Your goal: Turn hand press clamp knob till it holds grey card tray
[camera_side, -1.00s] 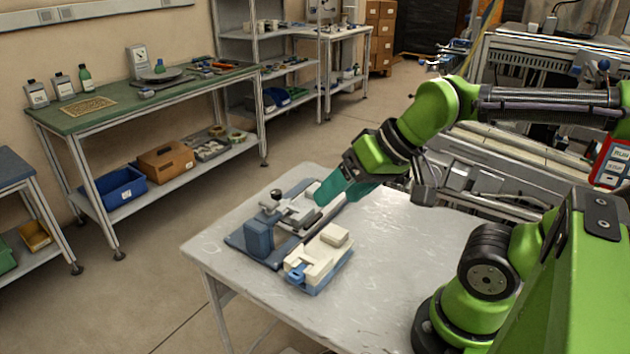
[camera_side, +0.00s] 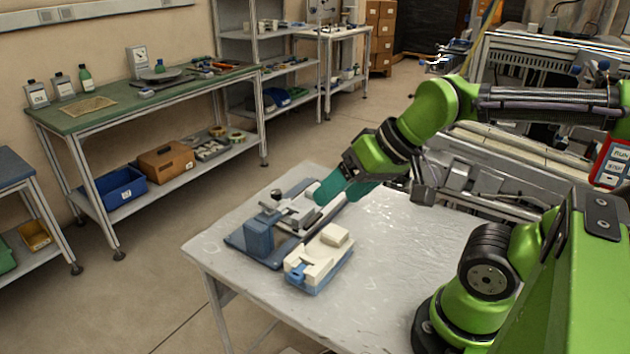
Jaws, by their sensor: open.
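The hand press (camera_side: 257,240) is a blue block and plate with pale metal parts, at the left of the white table. A small dark round knob (camera_side: 277,195) stands at its upper left; I take it for the clamp knob. Pale grey flat parts (camera_side: 297,214) lie on the press, but I cannot tell whether one is the card tray. My gripper (camera_side: 335,199) is open, with teal fingers pointing down-left above the right side of the press, apart from the knob. The fingers hide part of the press's far right side.
A cream and blue device (camera_side: 318,260) sits beside the press, nearer the table's front. The white table (camera_side: 400,235) is bare to the right. A green-topped bench (camera_side: 120,112) stands behind at the left, across open floor.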

